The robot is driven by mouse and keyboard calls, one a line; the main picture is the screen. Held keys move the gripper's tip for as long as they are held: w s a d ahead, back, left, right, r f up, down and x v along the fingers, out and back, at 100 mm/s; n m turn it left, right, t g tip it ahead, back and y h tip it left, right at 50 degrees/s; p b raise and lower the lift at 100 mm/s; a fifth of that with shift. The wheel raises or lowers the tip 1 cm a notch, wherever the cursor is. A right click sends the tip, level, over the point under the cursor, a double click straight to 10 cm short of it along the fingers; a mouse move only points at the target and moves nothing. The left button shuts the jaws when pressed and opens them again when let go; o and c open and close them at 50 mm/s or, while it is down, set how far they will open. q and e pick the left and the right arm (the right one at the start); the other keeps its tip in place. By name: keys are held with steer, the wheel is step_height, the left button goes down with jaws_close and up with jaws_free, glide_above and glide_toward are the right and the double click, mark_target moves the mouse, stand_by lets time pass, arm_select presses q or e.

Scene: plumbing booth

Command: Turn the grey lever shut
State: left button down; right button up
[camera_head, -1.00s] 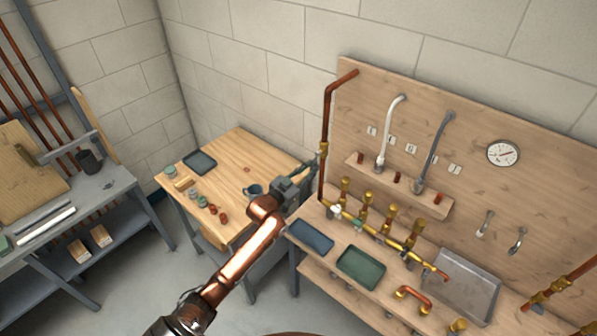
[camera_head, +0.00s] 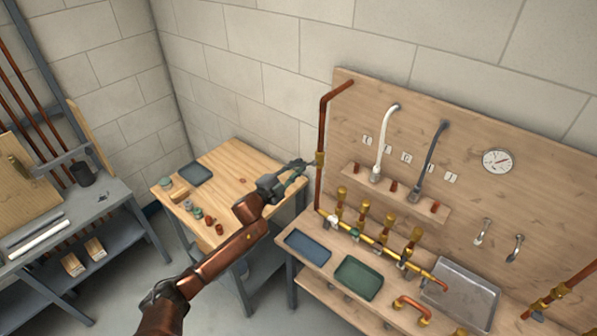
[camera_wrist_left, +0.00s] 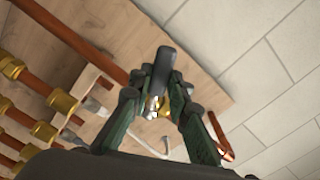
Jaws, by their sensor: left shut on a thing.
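A brass valve (camera_head: 320,158) sits on the upright copper pipe at the left end of the wooden board; its brass also shows between my fingers in the left wrist view (camera_wrist_left: 152,106). The dark grey lever (camera_wrist_left: 165,66) stands between my left fingertips in the wrist view. My left gripper (camera_head: 303,167) is shut on this lever, just left of the pipe in the head view, and hides much of it there. The lever's exact angle to the pipe is hard to tell. My right gripper is not in view.
The board carries a white spout (camera_head: 385,140), a grey spout (camera_head: 430,150) and a gauge (camera_head: 497,160). Below are a brass manifold with several valves, a blue tray (camera_head: 308,246), a green tray (camera_head: 358,278) and a metal basin (camera_head: 462,296). A wooden table (camera_head: 235,160) stands left.

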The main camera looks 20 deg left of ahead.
arm_select(q)
steer(key=r+m, duration=0.1)
steer(key=m, duration=0.2)
steer(key=r+m, duration=0.1)
steer(key=m, duration=0.1)
steer(key=shift+a+r, duration=0.3)
steer(key=shift+m, duration=0.3)
steer(key=c, duration=1.8)
jaws_free()
steer(key=shift+r, duration=0.1)
